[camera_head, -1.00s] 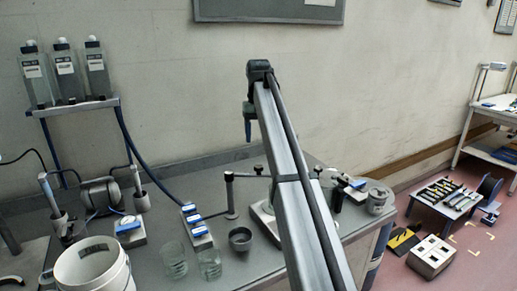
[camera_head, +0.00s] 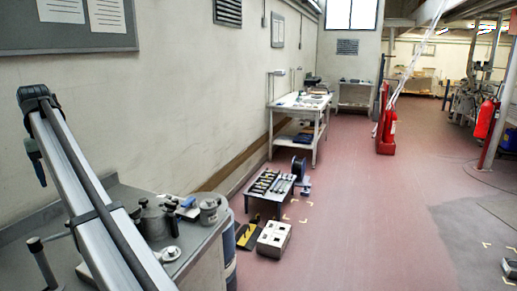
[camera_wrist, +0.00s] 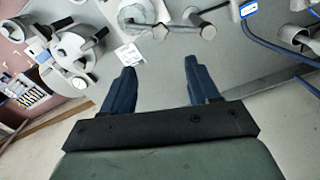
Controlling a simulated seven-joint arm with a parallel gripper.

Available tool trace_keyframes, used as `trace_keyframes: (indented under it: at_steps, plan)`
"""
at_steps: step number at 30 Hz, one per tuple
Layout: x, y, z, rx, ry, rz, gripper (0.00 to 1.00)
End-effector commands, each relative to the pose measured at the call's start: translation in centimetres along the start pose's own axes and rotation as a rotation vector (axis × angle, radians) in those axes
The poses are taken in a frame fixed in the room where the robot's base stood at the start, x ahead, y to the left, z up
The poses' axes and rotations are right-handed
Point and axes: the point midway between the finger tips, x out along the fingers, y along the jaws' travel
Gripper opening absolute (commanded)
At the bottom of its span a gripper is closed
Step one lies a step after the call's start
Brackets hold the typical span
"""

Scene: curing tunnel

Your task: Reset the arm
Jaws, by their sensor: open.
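My gripper (camera_wrist: 158,85) shows in the wrist view with its two blue fingers spread apart and nothing between them. It hangs above the grey bench (camera_wrist: 232,62), pointing down at the bench top. In the head view my arm rises at the left, and the gripper (camera_head: 38,170) shows only as a small dark green part below the arm's top end. The bench (camera_head: 120,190) lies below and behind the arm at the lower left.
A pot (camera_head: 153,220) and a grey container (camera_head: 209,211) stand near the bench's right end. Beyond it are a low tool table (camera_head: 270,184), a box (camera_head: 273,239) on the floor, a white workbench (camera_head: 300,105) and a red extinguisher (camera_head: 391,130). The red floor at right is largely clear.

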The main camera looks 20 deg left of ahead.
Motion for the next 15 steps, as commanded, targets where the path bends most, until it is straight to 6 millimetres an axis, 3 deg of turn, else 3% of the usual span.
trace_keyframes:
  at_steps: [5, 8, 15]
  plan:
    - [2.4, 3.0, 0.9, 0.032, -0.001, 0.0, 0.6]
    - [5.5, 6.8, 2.1, 0.074, -0.003, 0.0, 0.6]
    - [14.2, 17.9, 6.9, 0.2, -0.002, 0.0, 0.6]
